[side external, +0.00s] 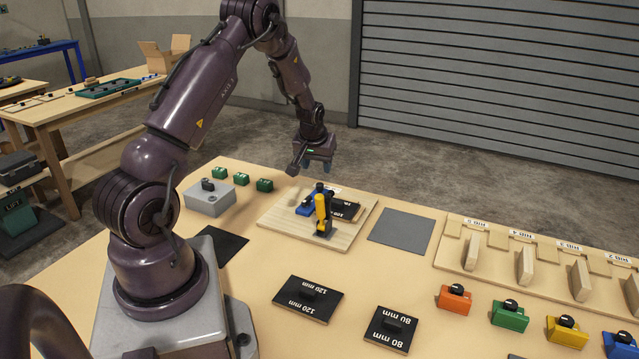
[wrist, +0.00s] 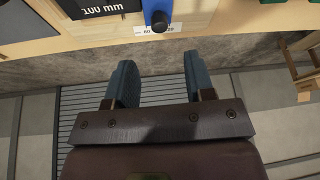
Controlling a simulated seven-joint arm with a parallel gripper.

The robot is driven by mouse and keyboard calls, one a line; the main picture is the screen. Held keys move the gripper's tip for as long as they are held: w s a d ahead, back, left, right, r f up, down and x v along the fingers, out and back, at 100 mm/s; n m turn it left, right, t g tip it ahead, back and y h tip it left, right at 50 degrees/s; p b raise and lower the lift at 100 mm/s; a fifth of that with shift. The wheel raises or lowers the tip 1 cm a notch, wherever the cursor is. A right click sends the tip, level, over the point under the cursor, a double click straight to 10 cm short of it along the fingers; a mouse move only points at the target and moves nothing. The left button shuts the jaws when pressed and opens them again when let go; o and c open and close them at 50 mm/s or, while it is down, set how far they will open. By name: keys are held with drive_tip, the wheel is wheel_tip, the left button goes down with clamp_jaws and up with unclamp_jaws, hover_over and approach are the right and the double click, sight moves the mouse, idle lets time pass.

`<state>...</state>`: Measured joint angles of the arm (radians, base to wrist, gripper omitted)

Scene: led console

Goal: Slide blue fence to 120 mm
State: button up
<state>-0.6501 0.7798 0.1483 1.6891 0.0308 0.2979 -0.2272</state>
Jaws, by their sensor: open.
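The blue fence (side external: 304,208) sits on a light wooden board (side external: 279,224), partly hidden behind a yellow toggle clamp (side external: 321,213). A black block (side external: 346,209) lies beside the fence; in the wrist view this block (wrist: 100,8) reads 100 mm. The blue fence (wrist: 157,8) also shows there at the top edge, with a black knob. A black block marked 120 mm (side external: 323,305) lies on the table in front of the board. My gripper (side external: 317,166) is above and behind the board, apart from the fence. Its fingers (wrist: 158,62) are spread with nothing between them.
A block marked 80 mm (side external: 404,331) lies on the table. A grey mat (side external: 400,230) is right of the board. A grey box with a knob (side external: 209,199) and green blocks (side external: 265,185) stand left. Several coloured knobbed blocks and a wooden rack (side external: 450,256) are at the right.

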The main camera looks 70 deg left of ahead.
sight(320, 184)
drive_tip(key=x, duration=0.8)
drive_tip(key=shift+f, duration=0.2)
